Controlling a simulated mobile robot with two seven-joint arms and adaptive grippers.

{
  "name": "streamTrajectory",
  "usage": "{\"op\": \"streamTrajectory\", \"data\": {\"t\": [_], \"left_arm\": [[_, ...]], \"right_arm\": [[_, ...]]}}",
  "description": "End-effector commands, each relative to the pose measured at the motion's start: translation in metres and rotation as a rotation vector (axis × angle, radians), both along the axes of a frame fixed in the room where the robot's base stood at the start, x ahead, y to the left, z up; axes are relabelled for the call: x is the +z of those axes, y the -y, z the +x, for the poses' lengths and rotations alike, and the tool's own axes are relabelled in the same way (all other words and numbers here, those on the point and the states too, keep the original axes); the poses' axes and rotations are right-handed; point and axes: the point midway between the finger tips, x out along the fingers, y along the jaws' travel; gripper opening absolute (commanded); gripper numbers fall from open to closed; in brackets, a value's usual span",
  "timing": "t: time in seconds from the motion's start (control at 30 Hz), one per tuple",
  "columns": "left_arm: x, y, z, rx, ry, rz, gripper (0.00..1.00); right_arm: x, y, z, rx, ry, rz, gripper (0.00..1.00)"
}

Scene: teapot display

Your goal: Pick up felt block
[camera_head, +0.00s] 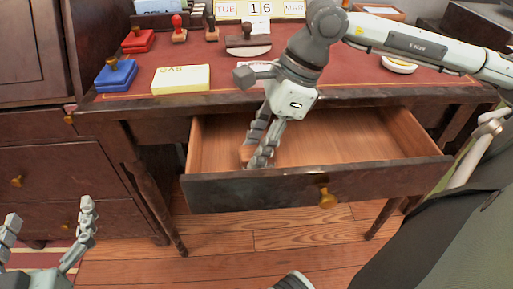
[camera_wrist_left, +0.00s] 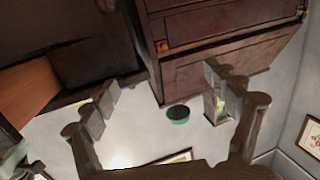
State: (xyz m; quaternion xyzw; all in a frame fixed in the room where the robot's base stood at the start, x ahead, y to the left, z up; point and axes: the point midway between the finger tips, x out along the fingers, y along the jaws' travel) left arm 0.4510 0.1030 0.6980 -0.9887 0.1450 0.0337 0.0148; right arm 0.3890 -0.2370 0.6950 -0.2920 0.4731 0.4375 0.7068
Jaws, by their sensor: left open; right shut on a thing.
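My right gripper (camera_head: 257,155) reaches down into the open drawer (camera_head: 340,142), at its left part. Its fingers are closed on a small brown-orange block (camera_head: 246,153), which seems to be the felt block. The fingers hide most of it, and I cannot tell if it touches the drawer floor. My left gripper (camera_head: 48,213) is open and empty at the lower left, above the floor and away from the desk. Its spread fingers also show in the left wrist view (camera_wrist_left: 160,88), with nothing between them.
The desk top (camera_head: 130,103) bears a blue ink pad (camera_head: 116,76), a red ink pad (camera_head: 138,41), a yellow note block (camera_head: 180,79), several stamps and calendar blocks (camera_head: 260,9). The drawer front (camera_head: 260,194) has a brass knob (camera_head: 327,198). The drawer's right part is clear.

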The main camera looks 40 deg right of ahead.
Motion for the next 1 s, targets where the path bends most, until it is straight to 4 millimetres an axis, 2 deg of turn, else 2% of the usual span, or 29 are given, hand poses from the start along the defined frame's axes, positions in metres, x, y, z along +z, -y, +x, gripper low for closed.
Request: {"op": "streamTrajectory", "data": {"t": [0.27, 0.57, 0.8, 1.0], "left_arm": [[-0.036, -0.021, -0.003, 0.040, -0.172, 0.081, 0.87], [-0.089, -0.062, -0.024, 0.110, -0.450, 0.194, 0.87], [-0.129, -0.106, -0.062, 0.187, -0.722, 0.289, 0.87], [-0.150, -0.140, -0.103, 0.252, -0.937, 0.353, 0.87]], "right_arm": [[0.038, -0.001, 0.001, 0.001, 0.007, 0.002, 0.06], [0.085, -0.001, 0.001, 0.001, 0.007, 0.002, 0.06], [0.124, -0.001, 0.001, 0.001, 0.007, 0.003, 0.06], [0.152, 0.000, 0.001, 0.002, 0.005, 0.002, 0.06]]}}
